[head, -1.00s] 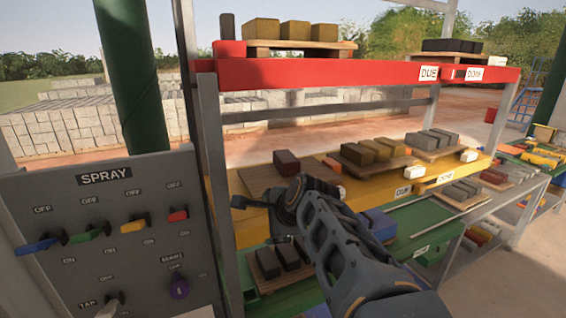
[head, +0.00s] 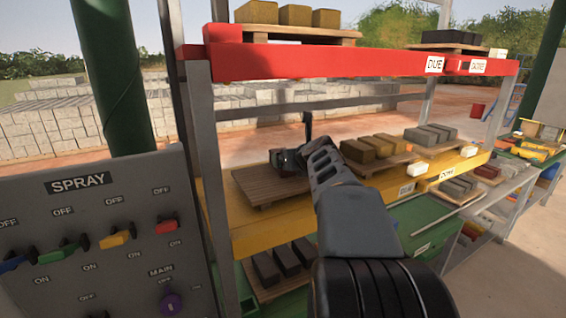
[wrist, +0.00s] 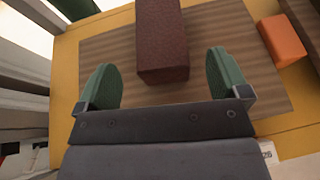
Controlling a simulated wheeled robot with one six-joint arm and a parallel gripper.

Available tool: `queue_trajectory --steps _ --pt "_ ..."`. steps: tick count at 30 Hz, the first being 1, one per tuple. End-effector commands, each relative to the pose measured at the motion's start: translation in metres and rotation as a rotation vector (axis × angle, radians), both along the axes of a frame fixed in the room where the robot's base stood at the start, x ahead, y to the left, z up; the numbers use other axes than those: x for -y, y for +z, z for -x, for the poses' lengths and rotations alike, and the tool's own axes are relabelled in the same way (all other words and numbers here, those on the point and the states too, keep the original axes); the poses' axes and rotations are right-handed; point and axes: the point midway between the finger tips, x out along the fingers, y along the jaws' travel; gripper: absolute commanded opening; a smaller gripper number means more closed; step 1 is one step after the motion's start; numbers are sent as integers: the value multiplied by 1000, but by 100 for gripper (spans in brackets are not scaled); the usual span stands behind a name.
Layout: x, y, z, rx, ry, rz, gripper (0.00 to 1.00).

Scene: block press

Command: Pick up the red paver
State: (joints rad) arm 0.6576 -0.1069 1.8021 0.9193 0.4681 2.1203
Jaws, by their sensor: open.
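The red paver (wrist: 162,45) is a dark red-brown block on a wooden board (wrist: 110,55) in the wrist view. My gripper (wrist: 163,78) is open, with green-padded fingers. The paver's near end reaches between the two fingers, with a gap on each side; its far end runs out of the top of the view. In the head view my gripper (head: 290,155) is over the board on the yellow middle shelf (head: 240,225), and my arm and gripper hide most or all of the paver.
An orange block (wrist: 281,40) lies right of the paver. In the head view tan pavers (head: 378,147) sit on a board to the right, and the red upper shelf (head: 340,62) runs above. A grey post (head: 208,150) stands at left beside the spray panel (head: 110,230).

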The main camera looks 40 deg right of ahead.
Motion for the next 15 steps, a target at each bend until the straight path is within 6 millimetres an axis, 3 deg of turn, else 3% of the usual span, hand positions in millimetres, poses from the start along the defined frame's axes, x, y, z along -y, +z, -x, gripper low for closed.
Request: queue_trajectory --steps 8,15 --pt "2 -8 -16 -2 4 0 94" --pt "10 -21 -44 -2 6 1 94"
